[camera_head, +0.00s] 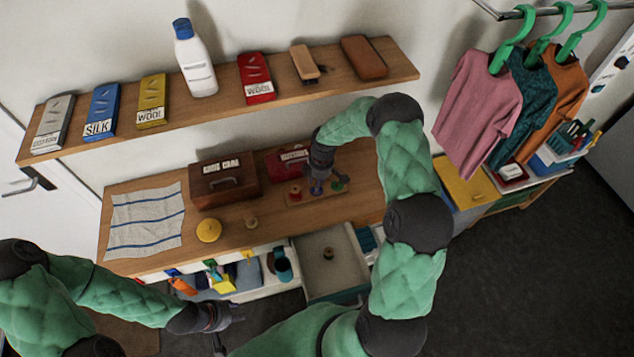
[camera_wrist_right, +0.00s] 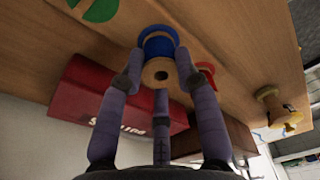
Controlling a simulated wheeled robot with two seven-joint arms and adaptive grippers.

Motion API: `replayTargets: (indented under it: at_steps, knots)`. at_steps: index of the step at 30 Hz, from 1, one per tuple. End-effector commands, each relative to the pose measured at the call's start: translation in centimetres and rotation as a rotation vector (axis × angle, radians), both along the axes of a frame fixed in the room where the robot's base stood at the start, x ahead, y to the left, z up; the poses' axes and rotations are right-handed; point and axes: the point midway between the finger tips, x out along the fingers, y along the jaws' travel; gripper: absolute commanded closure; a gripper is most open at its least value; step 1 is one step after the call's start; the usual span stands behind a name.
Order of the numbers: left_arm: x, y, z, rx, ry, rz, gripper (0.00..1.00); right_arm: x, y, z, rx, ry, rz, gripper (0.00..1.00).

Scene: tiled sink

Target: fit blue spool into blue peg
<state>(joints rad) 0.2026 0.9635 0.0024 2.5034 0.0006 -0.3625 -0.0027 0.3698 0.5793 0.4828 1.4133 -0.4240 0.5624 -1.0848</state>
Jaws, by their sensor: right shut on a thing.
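My right gripper (camera_head: 317,186) is over the wooden peg board (camera_head: 306,198) on the counter. It is shut on the blue spool (camera_wrist_right: 158,40), whose pale wooden end with a centre hole faces the right wrist camera. The spool is at the board's middle place, between a red piece (camera_head: 295,192) and a green piece (camera_head: 338,185). The blue peg is hidden, so I cannot tell whether the spool sits around it or just above it. My left gripper (camera_head: 236,314) is empty at the lower left, away from the counter; its finger opening is unclear.
A red box (camera_head: 286,160) and a brown case (camera_head: 225,180) stand behind the board. An open drawer (camera_head: 325,290) below holds a small spool (camera_head: 328,253).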

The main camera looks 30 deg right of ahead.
Motion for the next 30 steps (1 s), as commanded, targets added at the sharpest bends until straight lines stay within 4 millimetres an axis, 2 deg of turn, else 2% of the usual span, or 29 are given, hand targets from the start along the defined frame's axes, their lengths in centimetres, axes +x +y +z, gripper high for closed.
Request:
replayTargets:
  at_steps: [1,2,4,18,23,30]
  knots:
    - [0.0,0.0,-0.3,0.000,0.000,0.000,0.60,0.0,0.0,-0.3,0.000,0.001,0.000,0.89]
    - [0.0,0.0,-0.3,0.000,0.000,0.000,0.60,0.0,0.0,-0.3,0.000,0.001,0.000,0.64]
    - [0.0,0.0,-0.2,0.000,0.000,0.000,0.60,0.0,0.0,-0.2,0.000,0.001,0.000,0.44]
    - [0.0,0.0,0.3,0.000,0.000,0.000,0.60,0.0,0.0,0.4,0.000,0.000,0.000,0.43]
    - [0.0,0.0,0.0,0.000,0.000,0.000,0.60,-0.1,-0.3,2.8,-0.001,-0.003,0.000,0.43]
    - [0.0,0.0,-0.2,0.000,0.000,0.000,0.60,-0.4,-0.7,7.8,-0.001,-0.002,0.000,0.43]
